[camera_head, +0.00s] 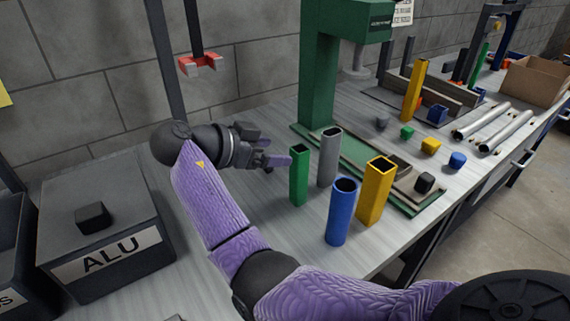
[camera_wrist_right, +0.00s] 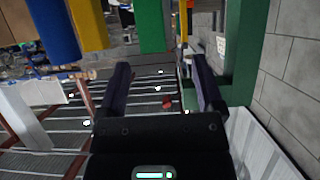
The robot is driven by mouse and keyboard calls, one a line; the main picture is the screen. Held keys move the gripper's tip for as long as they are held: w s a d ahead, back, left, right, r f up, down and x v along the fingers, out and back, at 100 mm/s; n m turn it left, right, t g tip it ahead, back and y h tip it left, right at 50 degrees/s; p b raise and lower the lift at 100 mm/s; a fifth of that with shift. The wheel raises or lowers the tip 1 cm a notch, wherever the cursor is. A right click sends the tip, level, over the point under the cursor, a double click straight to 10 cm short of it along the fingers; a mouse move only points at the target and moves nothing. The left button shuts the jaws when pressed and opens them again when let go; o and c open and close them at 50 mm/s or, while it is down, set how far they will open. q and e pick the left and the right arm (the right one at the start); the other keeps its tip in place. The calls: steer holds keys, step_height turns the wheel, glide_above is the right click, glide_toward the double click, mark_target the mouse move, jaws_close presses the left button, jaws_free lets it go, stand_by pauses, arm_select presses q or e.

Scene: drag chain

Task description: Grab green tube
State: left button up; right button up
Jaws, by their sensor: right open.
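The green tube (camera_head: 299,176) is a square, hollow, upright tube on the grey bench in the head view. My right gripper (camera_head: 274,154) is just left of its upper part, with its fingers pointing at it. In the right wrist view the green tube (camera_wrist_right: 150,26) shows at the top, beyond and between the two open fingers of my right gripper (camera_wrist_right: 160,64). Nothing is between the fingers, and the tube looks apart from them. My left gripper is not in view.
A grey tube (camera_head: 329,158), a blue tube (camera_head: 341,213) and a yellow tube (camera_head: 375,192) stand close right of the green one. A green press (camera_head: 318,75) stands behind. A dark box marked ALU (camera_head: 107,250) is at left. Small coloured blocks and metal pipes lie farther right.

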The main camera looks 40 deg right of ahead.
mark_target(306, 156)
steer(key=b+x, duration=0.1)
steer(key=x, duration=0.4)
steer(key=s+b+x, duration=0.1)
steer(key=x, duration=0.2)
steer(key=shift+d+f+b, duration=0.1)
steer(key=shift+f+b, duration=0.25)
steer(key=shift+d, duration=0.15)
steer(key=shift+r, duration=0.1)
steer(key=shift+c, duration=1.4)
steer(key=c, duration=0.7)
jaws_close()
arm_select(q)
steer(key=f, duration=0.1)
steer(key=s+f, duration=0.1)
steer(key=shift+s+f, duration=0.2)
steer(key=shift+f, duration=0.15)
